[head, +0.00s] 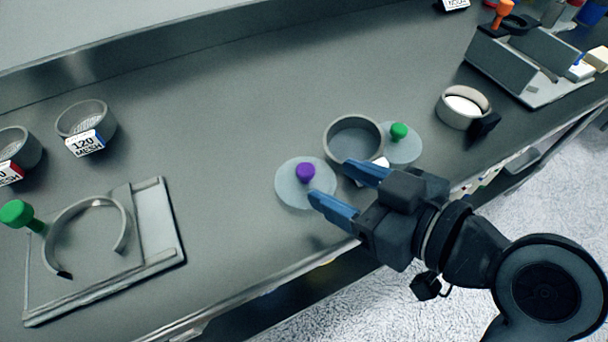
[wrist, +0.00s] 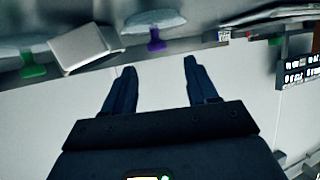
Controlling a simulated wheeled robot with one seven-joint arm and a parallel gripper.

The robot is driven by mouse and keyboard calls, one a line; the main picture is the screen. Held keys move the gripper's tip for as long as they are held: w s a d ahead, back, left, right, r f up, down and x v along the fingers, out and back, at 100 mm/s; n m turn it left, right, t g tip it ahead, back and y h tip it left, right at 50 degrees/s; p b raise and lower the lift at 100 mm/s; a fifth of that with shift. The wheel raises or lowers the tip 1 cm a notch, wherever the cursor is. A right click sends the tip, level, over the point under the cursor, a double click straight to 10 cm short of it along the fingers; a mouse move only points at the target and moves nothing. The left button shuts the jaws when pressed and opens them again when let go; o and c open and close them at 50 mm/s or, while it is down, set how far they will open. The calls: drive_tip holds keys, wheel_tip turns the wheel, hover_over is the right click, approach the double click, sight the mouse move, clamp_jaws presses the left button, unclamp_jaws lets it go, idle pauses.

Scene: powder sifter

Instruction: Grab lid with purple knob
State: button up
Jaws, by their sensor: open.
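The lid (head: 290,191) is a pale translucent disc with an upright purple knob (head: 306,171), lying on the grey counter near its front edge. In the wrist view the lid (wrist: 150,20) shows at the top, with the purple knob (wrist: 156,42) ahead of the gap between my fingertips. My gripper (head: 331,180) is open and empty, its blue fingers pointing at the knob from the right. One fingertip overlaps the lid's right edge in the head view; I cannot tell whether it touches. My gripper (wrist: 159,66) also shows in the wrist view.
A grey ring-shaped sieve (head: 353,137) and a green-knobbed lid (head: 404,143) stand close beyond my gripper. A white-filled cup (head: 463,107) is farther right. A sifter stand (head: 160,230) sits at left, with mesh sieves (head: 86,121) behind. The middle counter is clear.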

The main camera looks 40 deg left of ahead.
sight(307, 170)
drive_tip(key=shift+p+x, duration=0.4)
drive_tip(key=shift+x, duration=2.7)
drive_tip(key=shift+w+d+f, duration=0.1)
drive_tip(key=shift+w+f, duration=0.05)
clamp_jaws()
